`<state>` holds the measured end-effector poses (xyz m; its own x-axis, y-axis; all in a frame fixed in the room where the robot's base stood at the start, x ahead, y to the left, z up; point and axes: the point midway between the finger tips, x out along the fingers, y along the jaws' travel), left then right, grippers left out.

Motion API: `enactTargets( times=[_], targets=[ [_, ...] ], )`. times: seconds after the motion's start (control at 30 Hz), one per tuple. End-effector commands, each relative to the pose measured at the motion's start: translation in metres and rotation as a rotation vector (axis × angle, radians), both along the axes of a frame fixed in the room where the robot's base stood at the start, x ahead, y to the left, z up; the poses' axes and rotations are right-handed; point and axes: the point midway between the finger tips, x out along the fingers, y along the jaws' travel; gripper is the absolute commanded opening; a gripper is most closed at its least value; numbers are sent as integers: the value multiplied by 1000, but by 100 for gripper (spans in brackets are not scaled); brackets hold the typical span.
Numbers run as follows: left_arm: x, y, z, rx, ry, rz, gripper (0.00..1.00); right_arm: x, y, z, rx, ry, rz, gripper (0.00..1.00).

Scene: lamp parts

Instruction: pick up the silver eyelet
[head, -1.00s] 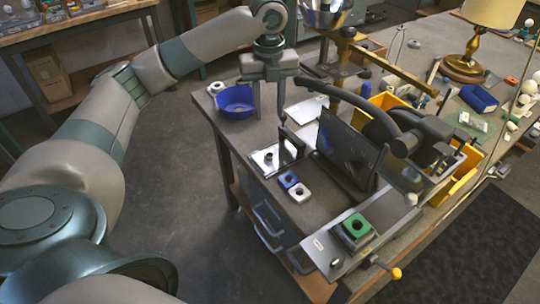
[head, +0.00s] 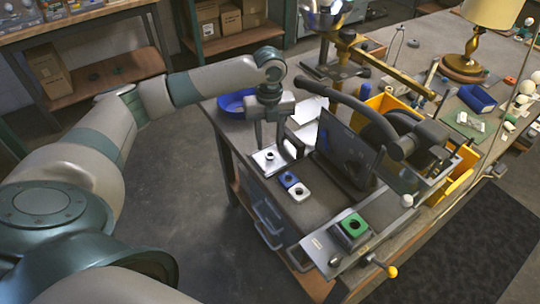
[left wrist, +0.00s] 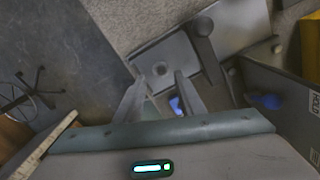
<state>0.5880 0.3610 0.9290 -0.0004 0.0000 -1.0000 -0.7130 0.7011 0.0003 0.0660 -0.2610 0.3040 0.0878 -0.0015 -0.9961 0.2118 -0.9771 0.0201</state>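A small round grey ring (left wrist: 160,69), which looks like the silver eyelet, sits on a square pale metal plate (left wrist: 180,48) in the left wrist view. In the head view a small dark round spot (head: 270,156) shows on the same plate (head: 262,167), at the near left corner of the bench. My left gripper (head: 269,145) hangs fingers-down over the plate. In the left wrist view its fingers (left wrist: 160,80) are apart with nothing between them, and the ring lies just beyond the tips. I cannot tell the height left. My right gripper is not in view.
A blue block (head: 288,179) and a white block (head: 302,196) lie nearer along the bench edge. A dark upright panel (head: 345,150) and a machine with thick dark arms stand to the right.

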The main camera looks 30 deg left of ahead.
Motion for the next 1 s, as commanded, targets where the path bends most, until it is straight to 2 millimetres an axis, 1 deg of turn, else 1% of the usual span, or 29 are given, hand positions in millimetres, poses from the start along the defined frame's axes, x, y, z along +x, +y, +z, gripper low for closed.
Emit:
enactTargets(
  times=[0.13, 0.27, 0.43, 0.5, 0.6, 0.7, 1.0],
  targets=[
    [0, 0, -1, 0, 0, 0, 36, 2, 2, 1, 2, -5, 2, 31],
    [0, 0, -9, 1, 2, 1, 36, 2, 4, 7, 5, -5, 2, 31],
    [0, -1, -29, 1, 4, 2, 36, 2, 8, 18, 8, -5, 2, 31],
    [1, -2, -38, 0, 3, 1, 36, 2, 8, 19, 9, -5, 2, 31],
    [1, -2, -48, 0, 1, 1, 36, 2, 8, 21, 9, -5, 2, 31],
    [1, -1, -51, 1, -1, 0, 36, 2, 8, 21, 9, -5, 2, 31],
    [1, -1, -52, 1, -1, 0, 36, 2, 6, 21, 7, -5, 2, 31]
  ],
)
